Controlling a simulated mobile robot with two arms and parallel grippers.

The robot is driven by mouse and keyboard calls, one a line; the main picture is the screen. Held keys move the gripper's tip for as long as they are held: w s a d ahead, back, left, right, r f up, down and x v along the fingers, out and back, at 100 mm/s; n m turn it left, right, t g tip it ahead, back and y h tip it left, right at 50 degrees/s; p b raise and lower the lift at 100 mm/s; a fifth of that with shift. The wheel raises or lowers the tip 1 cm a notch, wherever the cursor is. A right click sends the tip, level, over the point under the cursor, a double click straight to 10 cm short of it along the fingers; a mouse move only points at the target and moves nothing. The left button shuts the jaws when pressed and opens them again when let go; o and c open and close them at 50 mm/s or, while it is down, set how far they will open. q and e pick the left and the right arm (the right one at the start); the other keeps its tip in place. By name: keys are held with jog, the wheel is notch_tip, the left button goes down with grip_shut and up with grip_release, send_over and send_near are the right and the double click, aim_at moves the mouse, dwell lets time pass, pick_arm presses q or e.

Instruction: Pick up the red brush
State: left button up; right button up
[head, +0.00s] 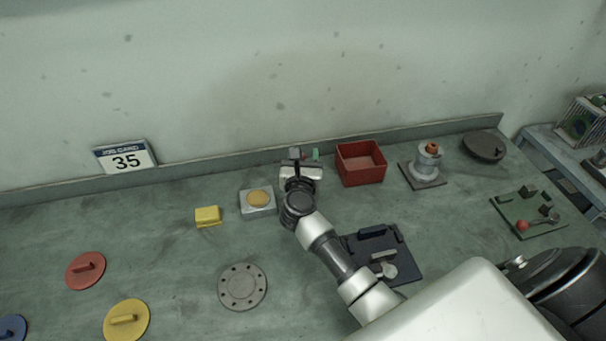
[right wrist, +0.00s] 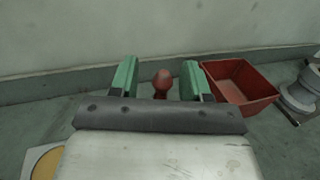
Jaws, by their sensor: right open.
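The red brush (right wrist: 162,82) shows in the right wrist view as a rounded, reddish upright end between my fingers; its lower part is hidden behind the gripper's grey bar. My right gripper (right wrist: 160,78) is open, with one green-padded finger on each side of the brush and a visible gap on both sides. In the head view my right gripper (head: 305,156) is at the back of the bench by the wall, and the brush is almost wholly hidden there. My left gripper is not in view.
A red open bin (head: 361,164) stands close to the right of the gripper. A grey block with a tan disc (head: 258,200) and a yellow block (head: 208,216) lie to the left. A grey valve part (head: 427,163) stands farther right. The raised back edge and wall are close behind.

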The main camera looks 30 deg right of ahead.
grip_shut()
